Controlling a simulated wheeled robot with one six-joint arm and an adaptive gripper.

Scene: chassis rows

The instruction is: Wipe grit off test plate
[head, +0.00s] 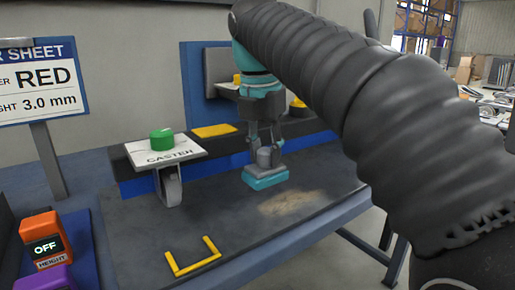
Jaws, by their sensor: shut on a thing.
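My gripper (264,147) is shut on the grey knob of a teal wiping block (265,178). The block is upright, at or just above the dark grey plate surface (215,215); I cannot tell whether it touches. A tan patch of grit (292,202) lies on that surface, to the right of the block and nearer to me. The block and the patch look apart. My arm covers the right of the view.
A caster plate (168,153) with a green knob (162,140) stands left of the block. A yellow bracket (193,262) marks the front left surface. An orange box reading OFF (46,240) and a sign (40,82) reading RED, 3.0 mm are at left.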

